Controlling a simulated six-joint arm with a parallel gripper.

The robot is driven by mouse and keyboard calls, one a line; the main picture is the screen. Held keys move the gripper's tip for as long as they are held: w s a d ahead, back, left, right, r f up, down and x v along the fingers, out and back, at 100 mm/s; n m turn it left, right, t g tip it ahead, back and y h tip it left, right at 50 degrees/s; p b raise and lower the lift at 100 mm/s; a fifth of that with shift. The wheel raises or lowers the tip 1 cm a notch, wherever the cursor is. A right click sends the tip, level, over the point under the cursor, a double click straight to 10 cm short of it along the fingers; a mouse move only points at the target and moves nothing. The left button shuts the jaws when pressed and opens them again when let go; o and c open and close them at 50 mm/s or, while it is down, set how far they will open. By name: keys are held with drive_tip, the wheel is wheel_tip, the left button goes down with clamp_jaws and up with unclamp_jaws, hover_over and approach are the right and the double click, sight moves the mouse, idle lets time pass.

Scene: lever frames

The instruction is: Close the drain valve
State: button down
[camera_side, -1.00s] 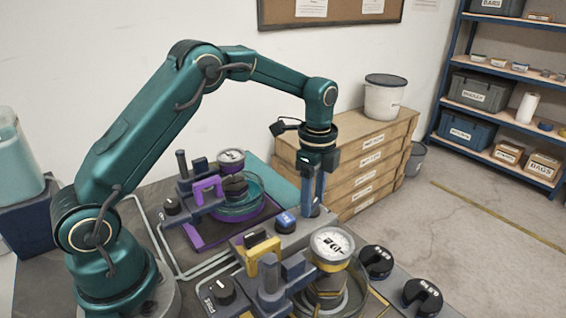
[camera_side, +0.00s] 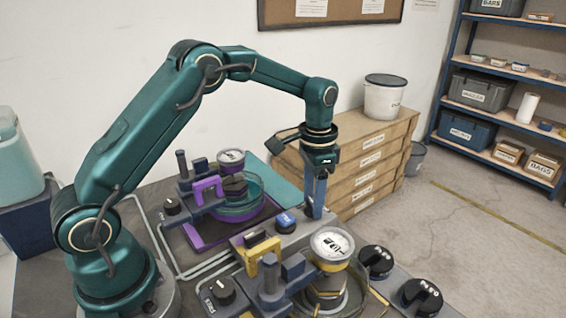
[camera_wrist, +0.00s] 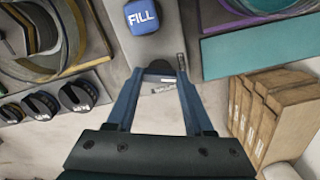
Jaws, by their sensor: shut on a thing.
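My gripper (camera_side: 317,213) points down at the back right end of a grey valve block (camera_side: 299,238). In the wrist view its blue fingers (camera_wrist: 160,74) are closed around a small dark part (camera_wrist: 158,68) at the block's end, which I take for the drain valve handle. The fingers hide most of it, so its exact angle is unclear. Small label plates (camera_wrist: 163,87) show between the fingers, too small to read surely. A blue knob marked FILL (camera_side: 285,221) is on the same block, just left of my gripper; it also shows in the wrist view (camera_wrist: 142,16).
A round gauge (camera_side: 332,244) and a yellow bracket (camera_side: 268,262) stand in front. Black knobs (camera_side: 376,261) are at the front right. A purple-trimmed unit with a glass bowl (camera_side: 237,205) is behind left. Wooden drawers (camera_side: 366,180) stand close behind my gripper.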

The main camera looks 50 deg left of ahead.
drive_tip(key=shift+n, duration=2)
drive_tip(key=shift+c, duration=1.4)
unclamp_jaws()
drive_tip(key=shift+r, duration=0.1)
drive_tip(key=shift+r, duration=2.5)
